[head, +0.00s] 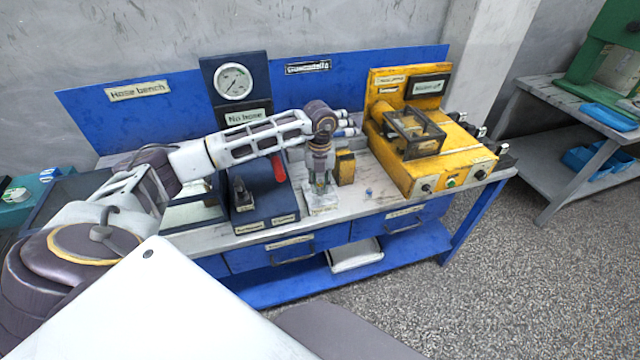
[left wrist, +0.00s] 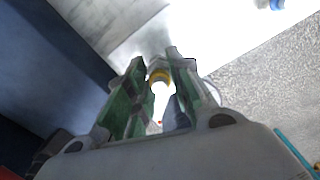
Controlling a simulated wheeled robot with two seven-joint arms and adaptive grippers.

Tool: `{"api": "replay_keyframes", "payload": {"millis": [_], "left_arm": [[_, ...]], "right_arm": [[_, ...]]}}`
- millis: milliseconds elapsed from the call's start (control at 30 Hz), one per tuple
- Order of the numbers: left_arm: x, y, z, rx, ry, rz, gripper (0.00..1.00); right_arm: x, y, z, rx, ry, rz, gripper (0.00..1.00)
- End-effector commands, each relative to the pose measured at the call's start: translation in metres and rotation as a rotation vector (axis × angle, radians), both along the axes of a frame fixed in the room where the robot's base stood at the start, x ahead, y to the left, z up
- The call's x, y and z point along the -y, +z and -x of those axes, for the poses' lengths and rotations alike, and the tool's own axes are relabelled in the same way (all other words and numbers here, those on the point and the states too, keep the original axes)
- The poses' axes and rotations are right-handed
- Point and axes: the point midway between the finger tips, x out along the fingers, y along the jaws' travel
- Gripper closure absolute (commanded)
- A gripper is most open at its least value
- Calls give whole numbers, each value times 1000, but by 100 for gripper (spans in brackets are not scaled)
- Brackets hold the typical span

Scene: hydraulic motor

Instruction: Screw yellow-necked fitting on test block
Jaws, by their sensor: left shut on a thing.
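The fitting's lower part is hidden by glare and the fingers. A pale block, which looks like the test block (head: 321,205), sits on the bench right under the fingertips. I cannot tell whether the fitting touches it. My right gripper is not in view.
A dark blue gauge stand (head: 262,205) is close on the left. A yellow-and-black block (head: 346,168) is just right of the gripper, and a yellow machine (head: 455,165) stands further right.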

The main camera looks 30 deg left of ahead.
Motion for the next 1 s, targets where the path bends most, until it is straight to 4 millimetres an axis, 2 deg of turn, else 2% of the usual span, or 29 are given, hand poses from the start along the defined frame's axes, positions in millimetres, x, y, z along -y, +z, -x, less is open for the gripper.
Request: {"api": "replay_keyframes", "payload": {"millis": [33, 300, 533, 633, 1000], "left_arm": [[0, -5, 3, -10, -28, -2, 99], [0, -6, 3, -11, -142, -3, 99], [0, -5, 3, -12, -148, -2, 99], [0, -5, 3, -12, -150, -2, 99], [-1, -6, 3, -10, -309, -3, 99]], "right_arm": [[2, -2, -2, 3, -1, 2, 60], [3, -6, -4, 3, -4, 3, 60], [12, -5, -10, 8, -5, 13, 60], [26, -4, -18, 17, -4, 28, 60], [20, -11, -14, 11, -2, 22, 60]]}}
